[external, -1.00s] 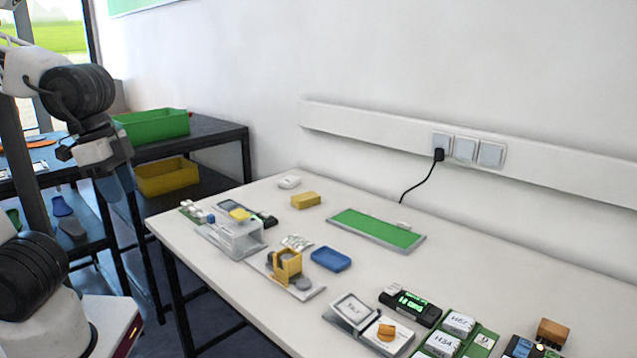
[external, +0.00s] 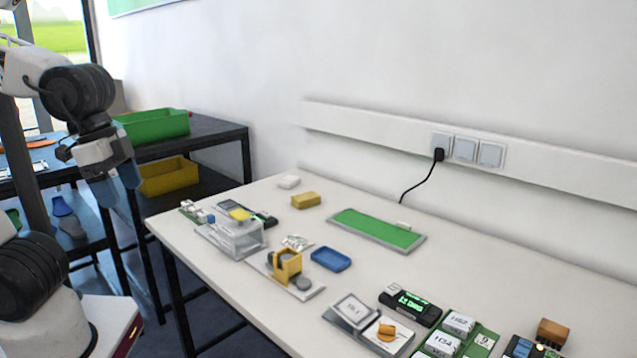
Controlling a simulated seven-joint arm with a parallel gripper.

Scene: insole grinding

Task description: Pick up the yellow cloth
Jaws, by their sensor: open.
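A small flat yellow piece (external: 240,214) lies on top of the clear box at the table's left end. A thicker yellow block (external: 306,200) lies on the tabletop behind and to the right of it. I cannot tell for sure which of the two is the yellow cloth. My gripper (external: 118,188) hangs pointing down at the left of the picture, off the table's left edge and well apart from both yellow things. It is open, and nothing shows between its fingers.
The clear box (external: 236,237), a fixture with a yellow block (external: 285,264), a blue tray (external: 331,259) and a green mat (external: 378,230) stand on the white table (external: 420,270). Labelled boxes crowd the front right. A dark shelf with green and yellow bins (external: 155,125) stands behind my arm.

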